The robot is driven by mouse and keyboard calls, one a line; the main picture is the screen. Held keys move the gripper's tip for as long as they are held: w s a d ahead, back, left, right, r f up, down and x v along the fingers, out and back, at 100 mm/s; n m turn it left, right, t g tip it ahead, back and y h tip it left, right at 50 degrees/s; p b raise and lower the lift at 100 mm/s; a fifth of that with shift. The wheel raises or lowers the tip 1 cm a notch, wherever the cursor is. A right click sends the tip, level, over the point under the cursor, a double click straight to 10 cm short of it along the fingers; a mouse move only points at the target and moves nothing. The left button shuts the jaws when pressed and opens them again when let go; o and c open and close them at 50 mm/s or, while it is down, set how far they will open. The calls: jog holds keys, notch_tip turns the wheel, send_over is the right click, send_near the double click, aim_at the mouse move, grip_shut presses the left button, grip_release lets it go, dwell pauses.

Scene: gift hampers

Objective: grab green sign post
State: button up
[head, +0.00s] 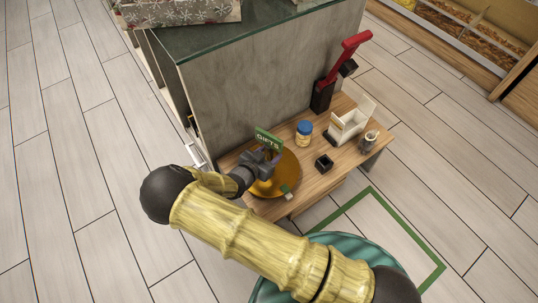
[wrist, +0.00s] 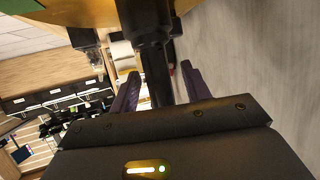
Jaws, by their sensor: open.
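The green sign (head: 268,139) reading GIFTS stands at the left of the wooden table, by the golden round plate (head: 283,180). My gripper (head: 270,158) is just below the sign panel, over the plate's back edge. In the wrist view my gripper (wrist: 160,70) has its two purple fingers apart, one on each side of a dark upright post (wrist: 153,50), which looks like the sign's post. Gaps show beside the post, and the fingers do not appear to press on it. The post's lower part is hidden in the head view by my gripper.
On the wooden table (head: 232,160) are a blue-lidded jar (head: 304,133), a small black box (head: 324,163), a cream box (head: 348,124), a small jar (head: 369,139) and a red-handled item (head: 343,60). A grey panel (head: 255,85) rises close behind. A teal round container (head: 335,245) is in front.

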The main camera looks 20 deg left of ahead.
aim_at(268, 138)
dwell(0.3)
grip_shut()
jog(key=shift+r, duration=0.2)
notch_tip(268, 138, up, 10)
jog(key=p, duration=0.3)
jog(key=shift+f, duration=0.15)
dwell(0.4)
